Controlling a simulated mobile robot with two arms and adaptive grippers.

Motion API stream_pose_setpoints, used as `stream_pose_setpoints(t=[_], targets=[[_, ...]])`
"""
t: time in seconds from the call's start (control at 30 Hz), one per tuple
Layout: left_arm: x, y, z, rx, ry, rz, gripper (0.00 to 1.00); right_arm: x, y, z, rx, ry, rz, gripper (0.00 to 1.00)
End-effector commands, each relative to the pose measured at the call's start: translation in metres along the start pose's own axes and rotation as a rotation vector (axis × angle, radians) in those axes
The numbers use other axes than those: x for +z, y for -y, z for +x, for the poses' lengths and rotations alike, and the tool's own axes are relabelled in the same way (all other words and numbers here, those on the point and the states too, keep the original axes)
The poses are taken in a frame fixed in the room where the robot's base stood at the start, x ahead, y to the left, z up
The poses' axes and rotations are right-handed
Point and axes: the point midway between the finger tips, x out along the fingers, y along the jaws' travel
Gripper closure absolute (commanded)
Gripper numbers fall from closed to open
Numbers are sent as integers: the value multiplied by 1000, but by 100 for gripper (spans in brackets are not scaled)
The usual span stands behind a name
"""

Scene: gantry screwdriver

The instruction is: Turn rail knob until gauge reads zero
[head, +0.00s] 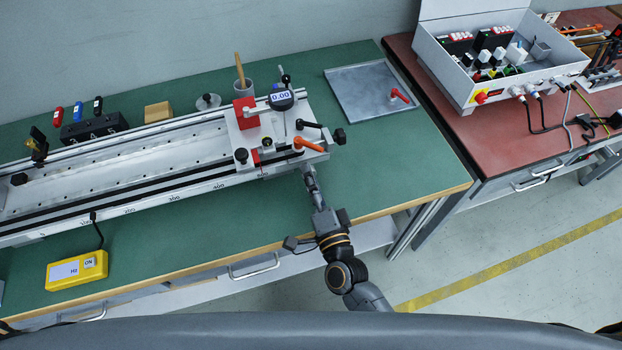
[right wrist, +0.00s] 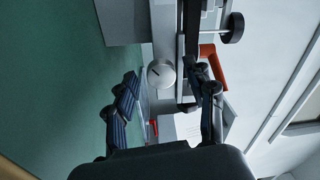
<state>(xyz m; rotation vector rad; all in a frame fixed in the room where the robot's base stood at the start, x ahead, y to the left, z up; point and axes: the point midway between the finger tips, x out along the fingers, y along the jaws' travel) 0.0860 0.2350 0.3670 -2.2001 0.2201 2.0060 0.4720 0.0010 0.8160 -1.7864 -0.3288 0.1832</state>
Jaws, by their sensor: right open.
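The gauge (head: 281,97) is a round dark dial with a lit display that appears to read 0.00. It stands on the carriage (head: 246,130) at the right end of the long metal rail (head: 120,172). A black knob (head: 339,136) sticks out at the carriage's right end; it also seems to show in the right wrist view (right wrist: 233,28). My right gripper (head: 308,174) is at the rail's front edge, below the orange lever (head: 308,144). In the right wrist view its fingers (right wrist: 166,92) are apart, with a pale round knob (right wrist: 161,73) beyond the gap. Contact is not visible. My left gripper is out of view.
A yellow box (head: 77,270) with a cable lies at the front left. A metal plate (head: 368,90) with a red-handled part lies right of the rail. A grey cup (head: 245,90) stands behind the carriage. The green bench (head: 400,165) is clear at its right front.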

Motion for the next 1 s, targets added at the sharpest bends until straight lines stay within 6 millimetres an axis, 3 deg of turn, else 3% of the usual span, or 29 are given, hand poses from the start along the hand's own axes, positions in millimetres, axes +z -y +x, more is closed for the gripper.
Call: stream_pose_setpoints(t=[0.23, 0.7, 1.0], targets=[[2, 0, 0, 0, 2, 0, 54, 1, -1, -17, 3, 3, -1, 46], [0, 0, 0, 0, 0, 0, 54, 0, -1, -107, 2, 2, -1, 46], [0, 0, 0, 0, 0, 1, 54, 0, 0, -120, 0, 0, 0, 46]])
